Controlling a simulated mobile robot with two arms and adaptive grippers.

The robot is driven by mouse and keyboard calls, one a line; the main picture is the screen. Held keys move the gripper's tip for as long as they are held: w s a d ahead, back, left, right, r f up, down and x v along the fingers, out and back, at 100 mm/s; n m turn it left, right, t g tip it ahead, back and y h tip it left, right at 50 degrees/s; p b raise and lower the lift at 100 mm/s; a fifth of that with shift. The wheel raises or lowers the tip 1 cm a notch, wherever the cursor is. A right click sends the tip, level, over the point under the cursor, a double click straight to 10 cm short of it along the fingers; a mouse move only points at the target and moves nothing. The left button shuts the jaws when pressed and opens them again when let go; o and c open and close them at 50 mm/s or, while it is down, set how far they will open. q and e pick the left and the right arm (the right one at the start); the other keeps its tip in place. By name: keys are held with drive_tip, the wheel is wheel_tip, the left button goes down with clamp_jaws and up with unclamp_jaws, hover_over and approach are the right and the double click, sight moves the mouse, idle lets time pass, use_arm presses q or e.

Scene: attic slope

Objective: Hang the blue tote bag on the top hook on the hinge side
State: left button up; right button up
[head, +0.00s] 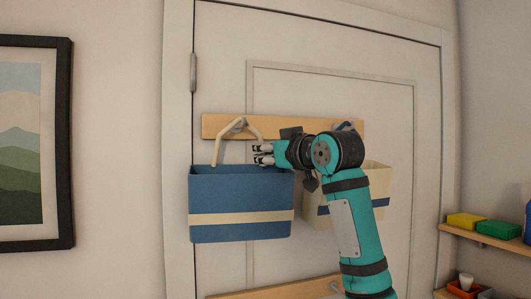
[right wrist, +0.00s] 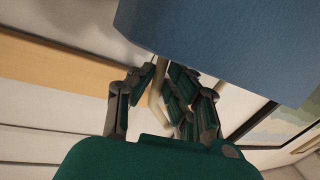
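The blue tote bag (head: 240,213), with a cream band, hangs upright. Its cream handle (head: 218,145) peaks at the top hook on the hinge side (head: 239,125); the exact seat on the hook is hard to see. My right gripper (head: 262,154) is at the right strand of the handle, just above the bag's rim. In the right wrist view its fingers (right wrist: 161,75) bend in around the handle (right wrist: 155,112) and look shut on it, with the blue bag (right wrist: 225,45) close beyond. My left gripper is out of view.
A cream bag (head: 376,185) with a blue band hangs from the other top hook (head: 345,126), partly behind my right arm. The wooden rail (head: 280,126) is on a white door hinged at left (head: 193,72). A lower rail (head: 275,292) shows below. Shelves (head: 490,241) stand right.

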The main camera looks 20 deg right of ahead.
drive_tip(key=shift+o, duration=0.4)
drive_tip(key=o, duration=0.5)
